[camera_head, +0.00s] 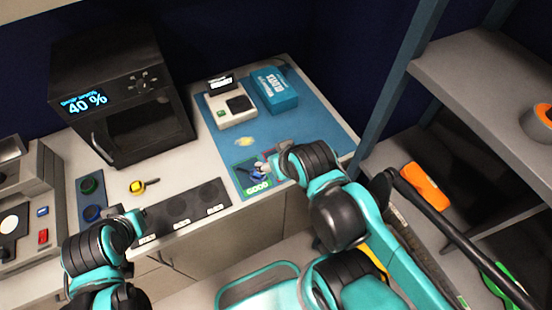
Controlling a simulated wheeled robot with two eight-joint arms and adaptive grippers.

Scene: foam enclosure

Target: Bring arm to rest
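My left arm comes in at the lower left, teal with black joints. Its gripper (139,221) is at the front edge of the counter, beside the black strip; its fingers are too dark to read. My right arm reaches up from the bottom middle and bends left over the blue mat. Its gripper (264,168) is over or beside the green area marked GOOD (257,188). A small dark blue item (251,175) lies near its fingertips. I cannot tell whether the gripper touches it, or whether its fingers are open or shut.
A black oven-like box (120,100) showing 40 % stands at the back left. A scale-like device (230,108) and a blue box (273,91) stand on the blue mat (310,125). A yellow-headed tool (139,187) lies on the counter. Shelving (490,85) stands at right.

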